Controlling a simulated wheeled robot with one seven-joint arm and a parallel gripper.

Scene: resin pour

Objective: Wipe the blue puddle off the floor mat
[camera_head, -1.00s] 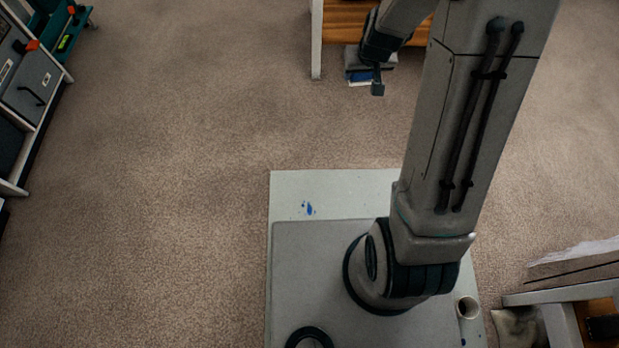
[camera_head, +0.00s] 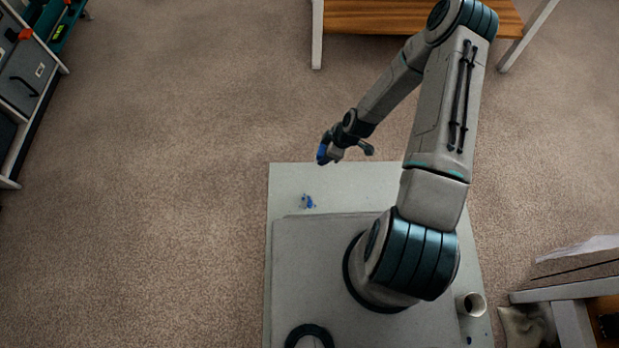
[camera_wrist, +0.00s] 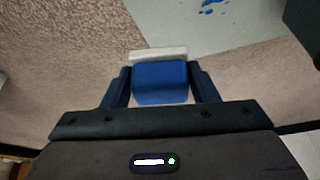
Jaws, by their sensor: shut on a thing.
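My gripper (camera_head: 327,152) is shut on a blue sponge (camera_wrist: 160,80) with a white layer at its far end. In the head view the sponge shows as a blue patch (camera_head: 321,154) at the tip of my arm. My gripper is near the far edge of the pale floor mat (camera_head: 350,182), apart from the puddle.
A cup (camera_head: 471,304) stands at the mat's right edge. A wooden bench (camera_head: 400,16) is at the top, a shelf unit (camera_head: 35,95) at the left. Furniture (camera_head: 570,292) and a sack (camera_head: 525,328) are at the lower right. Carpet left of the mat is clear.

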